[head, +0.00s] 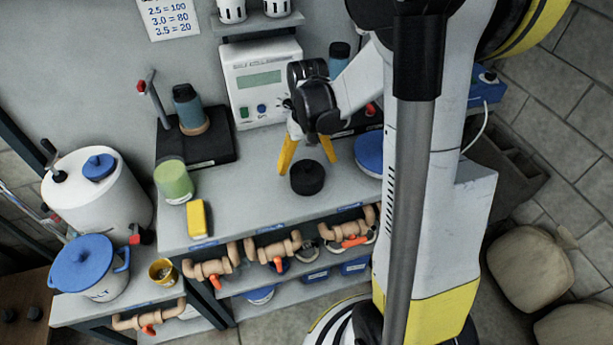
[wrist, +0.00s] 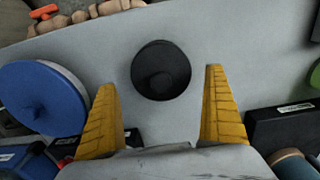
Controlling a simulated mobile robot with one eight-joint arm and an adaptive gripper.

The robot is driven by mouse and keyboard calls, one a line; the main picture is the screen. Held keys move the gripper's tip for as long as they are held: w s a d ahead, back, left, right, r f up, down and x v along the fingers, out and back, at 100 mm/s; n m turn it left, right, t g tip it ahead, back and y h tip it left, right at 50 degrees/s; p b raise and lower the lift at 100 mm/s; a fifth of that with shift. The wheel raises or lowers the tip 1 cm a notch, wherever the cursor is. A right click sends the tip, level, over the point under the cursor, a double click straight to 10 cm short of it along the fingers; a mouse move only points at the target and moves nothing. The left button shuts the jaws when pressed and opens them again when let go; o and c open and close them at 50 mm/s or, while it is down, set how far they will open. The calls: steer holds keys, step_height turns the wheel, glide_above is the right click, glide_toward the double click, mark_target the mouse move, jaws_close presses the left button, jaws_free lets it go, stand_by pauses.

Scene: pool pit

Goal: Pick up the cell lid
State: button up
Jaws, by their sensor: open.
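A round black lid with a knob, which I take to be the cell lid (head: 307,178), lies on the grey bench top (head: 252,218) near its front edge. In the wrist view the lid (wrist: 160,70) sits beyond my fingertips, roughly midway between them. My gripper (head: 307,170) is open, its two yellow fingers pointing down around the lid's far side in the head view. In the wrist view my gripper (wrist: 163,82) is empty, with the fingers apart. I cannot tell the exact height of the fingertips above the bench.
A blue-lidded container (head: 369,152) stands close on the right. A yellow block (head: 198,219) and a green-topped jar (head: 174,181) stand on the left. A white display unit (head: 262,82) is behind. Pipes with orange valves (head: 279,250) run below the bench edge.

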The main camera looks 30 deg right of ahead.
mark_target(307, 172)
step_height(307, 172, down, 4)
steer(key=shift+a+f+b, duration=0.1)
steer(key=shift+f+b, duration=0.1)
steer(key=shift+b, duration=0.65)
steer(key=shift+s+r, duration=0.1)
steer(key=c, duration=1.2)
